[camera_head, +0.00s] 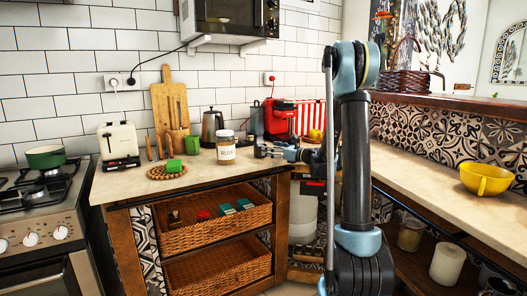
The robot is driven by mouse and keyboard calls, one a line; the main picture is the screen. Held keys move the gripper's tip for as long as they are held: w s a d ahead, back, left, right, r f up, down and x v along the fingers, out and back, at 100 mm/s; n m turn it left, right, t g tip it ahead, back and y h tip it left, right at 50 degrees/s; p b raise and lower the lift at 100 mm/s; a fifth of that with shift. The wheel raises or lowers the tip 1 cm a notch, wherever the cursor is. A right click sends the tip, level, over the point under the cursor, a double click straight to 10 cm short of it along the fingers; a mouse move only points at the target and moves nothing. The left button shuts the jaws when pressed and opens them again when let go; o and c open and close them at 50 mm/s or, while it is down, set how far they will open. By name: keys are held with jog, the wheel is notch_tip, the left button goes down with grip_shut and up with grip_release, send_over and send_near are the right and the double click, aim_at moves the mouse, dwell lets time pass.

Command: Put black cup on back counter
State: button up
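The back counter (125,185) is a pale worktop along the tiled wall. My gripper (262,150) is small in the view, over the right part of this counter, pointing left just right of a white labelled jar (226,148). Its dark fingers are too small to tell whether they are open or shut or hold anything. I cannot make out a black cup for certain. A dark rounded vessel (497,282) shows partly at the lower right edge, on the shelf under the right counter.
A green mug (174,166) sits on a round woven mat (157,174). A toaster (119,145), kettle (213,128) and red coffee machine (280,119) stand behind. A yellow bowl (487,179) is on the right counter. The back counter's front left is clear.

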jog(key=v, duration=0.5)
jog(key=s+d+f+n+g+h, duration=0.1)
jog(key=s+f+n+g+h, duration=0.15)
jog(key=s+n, duration=0.7)
jog(key=s+d+f+n+g+h, duration=0.1)
jog(key=s+f+n+g+h, duration=0.2)
jog(key=s, duration=1.1)
jog(key=s+d+f+n+h, duration=0.3)
jog(key=s+d+n, duration=0.1)
jog(key=s, duration=0.3)
jog(key=s+d+f+n+g+h, duration=0.1)
jog(key=s+d+f+n+h, duration=0.2)
jog(key=s+d, duration=0.3)
jog(key=s+d+f+n+g+h, duration=0.1)
jog(key=s+d+f+n+h, duration=0.2)
jog(key=s, duration=0.7)
jog(key=shift+d+f+n, duration=0.3)
jog(key=shift+d+n, duration=0.85)
jog(key=shift+d, duration=0.05)
jog(key=shift+h, duration=0.25)
